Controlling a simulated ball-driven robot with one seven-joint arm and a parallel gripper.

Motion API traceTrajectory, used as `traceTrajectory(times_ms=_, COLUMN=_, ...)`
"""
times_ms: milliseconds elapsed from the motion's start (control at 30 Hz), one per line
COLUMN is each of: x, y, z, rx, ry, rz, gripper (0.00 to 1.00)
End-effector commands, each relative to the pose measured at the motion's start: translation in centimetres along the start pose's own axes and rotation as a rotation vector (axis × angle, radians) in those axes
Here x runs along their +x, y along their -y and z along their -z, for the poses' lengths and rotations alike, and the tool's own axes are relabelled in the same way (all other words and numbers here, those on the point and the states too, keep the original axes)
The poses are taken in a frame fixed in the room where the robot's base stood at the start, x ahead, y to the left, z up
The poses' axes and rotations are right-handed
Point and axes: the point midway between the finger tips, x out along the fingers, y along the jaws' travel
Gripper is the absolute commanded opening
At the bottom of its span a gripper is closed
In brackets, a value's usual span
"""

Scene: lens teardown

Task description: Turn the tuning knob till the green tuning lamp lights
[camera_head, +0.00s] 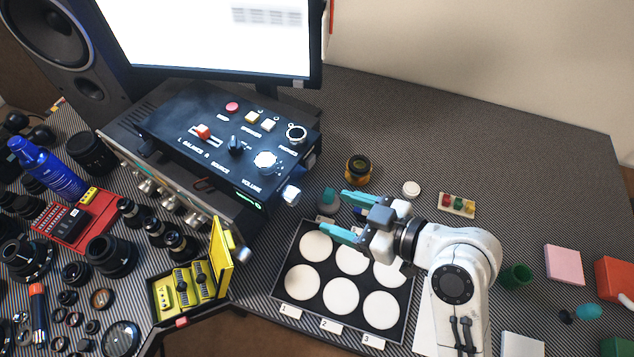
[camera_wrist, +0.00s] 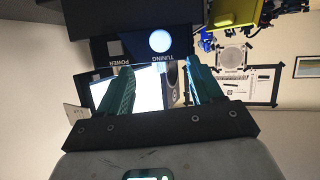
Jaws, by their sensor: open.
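The tuning knob (camera_head: 291,195) is a pale round knob on the front face of the black control box (camera_head: 180,122). In the wrist view the knob (camera_wrist: 160,40) is a bright disc beside the TUNING label, beyond the fingertips. A green glowing mark (camera_head: 248,199) shows on the box's front face; I cannot tell whether it is the tuning lamp. My gripper (camera_head: 335,214) is open and empty, with teal fingers pointing left toward the knob. It is to the right of the knob, apart from it. The fingers (camera_wrist: 158,72) also show apart in the wrist view.
A tray with white discs (camera_head: 408,303) lies below my gripper. An open yellow case (camera_head: 222,255) and several lenses are at left. The back right of the table is clear.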

Motion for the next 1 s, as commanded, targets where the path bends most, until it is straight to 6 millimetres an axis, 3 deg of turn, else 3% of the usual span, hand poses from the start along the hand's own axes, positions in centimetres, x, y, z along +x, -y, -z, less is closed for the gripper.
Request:
traceTrajectory(times_ms=600, x=9.3, y=0.0, z=0.0, rx=0.003, ry=0.004, rz=0.002, gripper=0.65)
traceTrajectory(times_ms=1000, x=10.4, y=0.0, z=-0.1, rx=0.003, ry=0.004, rz=0.0, gripper=0.65)
